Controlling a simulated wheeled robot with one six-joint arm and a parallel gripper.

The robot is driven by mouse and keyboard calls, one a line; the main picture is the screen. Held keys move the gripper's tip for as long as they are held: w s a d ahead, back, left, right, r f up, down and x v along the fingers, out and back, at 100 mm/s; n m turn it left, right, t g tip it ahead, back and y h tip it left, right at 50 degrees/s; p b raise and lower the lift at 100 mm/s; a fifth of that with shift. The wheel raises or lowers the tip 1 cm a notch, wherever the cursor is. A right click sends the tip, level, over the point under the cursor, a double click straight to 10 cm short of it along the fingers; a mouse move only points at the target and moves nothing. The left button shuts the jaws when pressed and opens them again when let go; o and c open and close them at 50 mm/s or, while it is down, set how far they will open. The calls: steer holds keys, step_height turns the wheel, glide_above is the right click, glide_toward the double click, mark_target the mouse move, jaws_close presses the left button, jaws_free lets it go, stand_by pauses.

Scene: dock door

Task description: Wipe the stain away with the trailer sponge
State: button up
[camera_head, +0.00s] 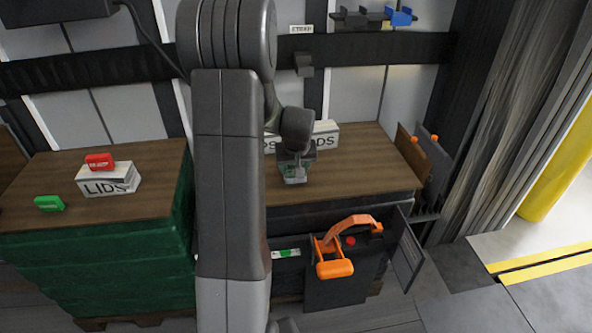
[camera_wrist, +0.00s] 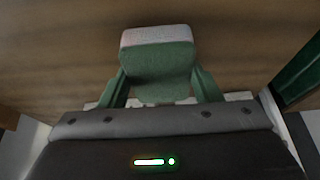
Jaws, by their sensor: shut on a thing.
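My gripper (camera_head: 294,163) is shut on the sponge (camera_wrist: 158,66), a green block with a pale grey-pink face. In the wrist view, one green finger grips each side of the sponge. In the head view, the sponge (camera_head: 295,179) shows small and partly hidden by the gripper, over the right wooden top (camera_head: 360,170). I cannot tell whether it touches the wood. No stain is clearly visible in either view; the arm and gripper hide part of the wood.
White lettered boxes (camera_head: 326,133) stand just behind my gripper. An orange handle (camera_head: 335,268) juts out at the front. At left, a LIDS box (camera_head: 110,179) carries a red block (camera_head: 99,161), near a green block (camera_head: 49,203). The right top is clear toward its right side.

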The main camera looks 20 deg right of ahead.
steer(key=shift+s+r+p, duration=0.1)
steer(key=shift+r+p, duration=1.6)
steer(key=shift+r, duration=1.1)
